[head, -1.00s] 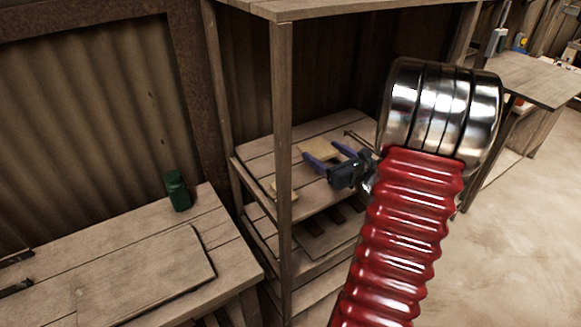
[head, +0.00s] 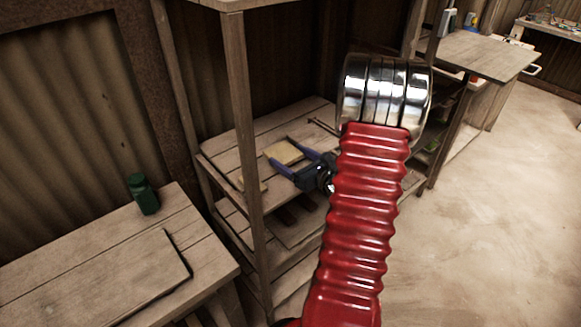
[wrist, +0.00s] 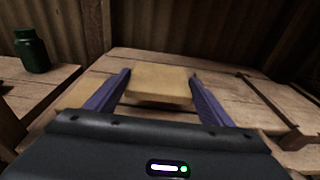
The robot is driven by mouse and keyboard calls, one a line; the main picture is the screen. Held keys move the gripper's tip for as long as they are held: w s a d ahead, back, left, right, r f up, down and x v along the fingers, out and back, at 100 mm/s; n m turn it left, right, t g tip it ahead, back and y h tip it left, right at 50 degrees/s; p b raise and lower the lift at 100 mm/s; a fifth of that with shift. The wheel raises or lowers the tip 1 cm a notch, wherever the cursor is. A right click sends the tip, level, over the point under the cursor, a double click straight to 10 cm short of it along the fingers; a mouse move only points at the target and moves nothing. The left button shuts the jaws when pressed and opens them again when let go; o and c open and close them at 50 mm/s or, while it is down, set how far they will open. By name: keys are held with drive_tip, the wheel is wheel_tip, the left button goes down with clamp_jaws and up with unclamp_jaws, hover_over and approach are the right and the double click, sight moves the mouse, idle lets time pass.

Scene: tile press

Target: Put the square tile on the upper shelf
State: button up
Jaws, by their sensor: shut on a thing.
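The square tile (head: 287,152) is pale tan and flat. It lies between the two blue fingers of my gripper (head: 281,151), which is shut on it. In the wrist view the tile (wrist: 160,84) sits level between the fingertips (wrist: 160,76). The tile is over the wooden shelf board (head: 222,150) of the rack, inside its front post. I cannot tell whether the tile touches the board. My red arm hides the right part of this shelf.
The rack's front post (head: 243,150) stands just left of my gripper. A dark rod (wrist: 265,100) lies right of the tile. A green bottle (head: 143,194) stands on the left bench (head: 205,250). A higher board (head: 232,3) is overhead. Floor is clear at right.

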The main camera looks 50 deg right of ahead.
sight(290, 167)
drive_tip(key=shift+f, duration=0.1)
drive_tip(key=shift+f, duration=1.95)
drive_tip(key=shift+f, duration=0.15)
drive_tip(key=o, duration=1.4)
drive_tip(key=shift+s, duration=0.1)
drive_tip(key=s, duration=0.4)
drive_tip(key=s+a+r, duration=0.1)
drive_tip(key=s, duration=0.2)
drive_tip(key=s+r, duration=0.1)
drive_tip(key=s, duration=0.3)
drive_tip(key=shift+s+a, duration=0.25)
drive_tip(key=shift+s, duration=0.05)
